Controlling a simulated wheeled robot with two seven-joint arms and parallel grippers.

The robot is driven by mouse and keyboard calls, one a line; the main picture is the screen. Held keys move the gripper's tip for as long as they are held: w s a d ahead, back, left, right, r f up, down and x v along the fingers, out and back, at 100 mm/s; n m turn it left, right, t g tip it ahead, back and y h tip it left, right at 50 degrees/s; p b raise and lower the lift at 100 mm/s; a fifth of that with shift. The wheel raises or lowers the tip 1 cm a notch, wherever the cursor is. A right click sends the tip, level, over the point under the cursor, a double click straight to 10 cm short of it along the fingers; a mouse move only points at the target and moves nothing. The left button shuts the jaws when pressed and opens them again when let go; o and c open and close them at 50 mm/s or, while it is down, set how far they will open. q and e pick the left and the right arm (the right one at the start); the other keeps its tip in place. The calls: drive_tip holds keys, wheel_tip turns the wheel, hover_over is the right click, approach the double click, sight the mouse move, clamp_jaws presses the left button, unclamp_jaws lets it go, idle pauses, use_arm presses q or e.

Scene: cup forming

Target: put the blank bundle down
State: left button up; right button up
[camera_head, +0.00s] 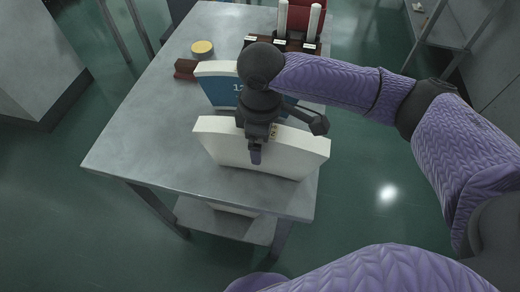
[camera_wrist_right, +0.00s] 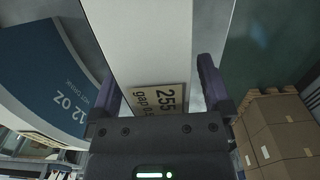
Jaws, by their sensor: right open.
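A white curved blank bundle (camera_head: 215,142) stands upright at the near end of the grey table (camera_head: 150,135). In the right wrist view the bundle (camera_wrist_right: 165,45) shows its pale edge and a tan label reading 255. My right gripper (camera_head: 256,153) is over the bundle's upper edge. Its fingers (camera_wrist_right: 163,85) are open, one on each side of the bundle. I cannot tell whether either finger touches it. A blue-and-white bundle (camera_head: 222,90) marked 12 stands just behind; it also fills the left of the wrist view (camera_wrist_right: 45,75). My left gripper is not in view.
A yellow disc (camera_head: 202,47) and a brown block (camera_head: 185,69) lie farther back. A dark rack with white posts (camera_head: 313,22) stands at the far end. The table's left part is clear. Cardboard boxes (camera_wrist_right: 280,130) show in the wrist view.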

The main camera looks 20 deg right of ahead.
drive_tip(key=shift+r, duration=0.15)
clamp_jaws()
idle(1.2)
